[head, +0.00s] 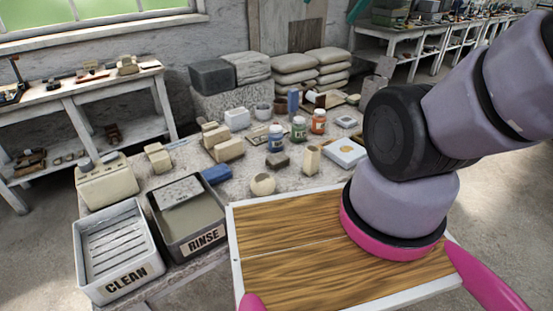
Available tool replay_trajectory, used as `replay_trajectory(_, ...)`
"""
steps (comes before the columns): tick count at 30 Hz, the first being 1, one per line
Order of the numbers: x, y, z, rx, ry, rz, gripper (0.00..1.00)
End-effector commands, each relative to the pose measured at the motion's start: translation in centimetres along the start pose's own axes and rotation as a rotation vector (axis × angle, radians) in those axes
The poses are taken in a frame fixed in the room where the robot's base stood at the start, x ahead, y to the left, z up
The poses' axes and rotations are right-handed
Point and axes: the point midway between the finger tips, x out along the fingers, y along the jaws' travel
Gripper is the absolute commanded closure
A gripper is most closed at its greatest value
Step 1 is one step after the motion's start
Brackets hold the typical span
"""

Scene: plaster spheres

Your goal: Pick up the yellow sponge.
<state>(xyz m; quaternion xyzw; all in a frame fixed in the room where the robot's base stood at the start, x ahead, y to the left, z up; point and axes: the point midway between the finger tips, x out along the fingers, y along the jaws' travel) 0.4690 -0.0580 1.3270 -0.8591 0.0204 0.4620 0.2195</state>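I cannot pick out a clearly yellow sponge. Several pale tan blocks lie on the worktable (240,188): a stacked group (228,149) left of the middle, one block (158,157) farther left, and a small upright pale block (312,159) right of the middle. I cannot tell whether any of these is the sponge. My arm rises at the right and leaves the picture at the upper right.
A grey bin marked RINSE (195,222) and a white bin marked CLEAN (122,255) stand at the near left. A blue block (216,174), a pale round pot (262,184) and lidded jars (299,128) crowd the table. A side bench (75,100) stands left, with sacks (295,77) behind.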

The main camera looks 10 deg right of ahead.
Motion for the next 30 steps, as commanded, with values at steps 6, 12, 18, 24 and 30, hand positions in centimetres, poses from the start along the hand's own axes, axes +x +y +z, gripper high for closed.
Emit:
replay_trajectory(6, 0.0, 0.0, 0.0, 0.000, 0.000, 0.000, 0.00)
replay_trajectory(12, 0.0, 0.0, 0.0, 0.000, 0.000, 0.000, 0.00)
replay_trajectory(18, 1.0, 0.1, -0.6, -0.059, -0.017, 0.026, 0.03)
replay_trajectory(24, 5.4, 0.6, -2.5, -0.326, -0.099, 0.114, 0.03)
replay_trajectory(30, 11.0, 1.1, -4.1, -0.663, -0.216, 0.171, 0.03)
